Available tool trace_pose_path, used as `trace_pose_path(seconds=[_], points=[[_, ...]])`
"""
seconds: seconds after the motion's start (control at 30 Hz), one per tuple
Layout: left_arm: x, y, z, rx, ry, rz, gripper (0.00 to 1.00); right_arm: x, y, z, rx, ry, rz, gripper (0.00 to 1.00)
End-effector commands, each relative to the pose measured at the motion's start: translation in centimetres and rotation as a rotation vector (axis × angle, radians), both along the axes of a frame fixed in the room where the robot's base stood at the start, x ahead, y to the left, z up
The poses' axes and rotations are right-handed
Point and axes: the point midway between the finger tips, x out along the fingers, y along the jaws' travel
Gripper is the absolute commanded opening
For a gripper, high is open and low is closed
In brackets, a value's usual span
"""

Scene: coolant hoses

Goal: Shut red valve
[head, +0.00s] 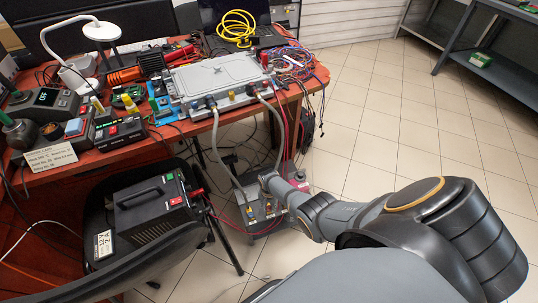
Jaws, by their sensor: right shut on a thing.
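The coolant unit (262,222) is a low grey box on the floor below the table's right part. Two grey hoses run down to it from the large grey case (222,80) on the table. Small red and yellow fittings show on its top. My right gripper (268,182) is at the top of this unit, beside the lower end of the right hose (278,135). It is shut on a small part, apparently the red valve, which the fingers and wrist mostly hide. The valve's handle position cannot be seen. My left gripper is not in view.
A black power supply (152,205) rests on a chair (150,262) at the left. The table (75,160) is crowded with tools, and loose cables hang from its right edge. The tiled floor (370,120) on the right is clear up to a grey shelf (490,65).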

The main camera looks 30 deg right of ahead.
Motion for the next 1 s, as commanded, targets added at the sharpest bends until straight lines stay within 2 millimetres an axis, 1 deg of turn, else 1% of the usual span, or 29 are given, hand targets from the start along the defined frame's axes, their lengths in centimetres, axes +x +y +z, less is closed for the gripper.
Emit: trace_pose_path(seconds=[0.3,0.53,0.83,0.87,1.0], points=[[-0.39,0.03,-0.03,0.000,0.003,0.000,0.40,-0.05,0.03,-0.02,0.000,0.001,-0.110,0.00],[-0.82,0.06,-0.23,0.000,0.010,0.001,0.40,-0.02,0.03,-0.03,0.001,0.001,-0.132,0.00],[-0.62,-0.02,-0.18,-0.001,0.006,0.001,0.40,-0.02,0.02,-0.03,0.001,0.001,-0.133,0.00],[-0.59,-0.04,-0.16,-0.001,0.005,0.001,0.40,-0.02,0.02,-0.03,0.001,0.001,-0.133,0.26],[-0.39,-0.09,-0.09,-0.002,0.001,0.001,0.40,-0.01,0.02,-0.03,0.000,0.000,-0.132,0.45]])
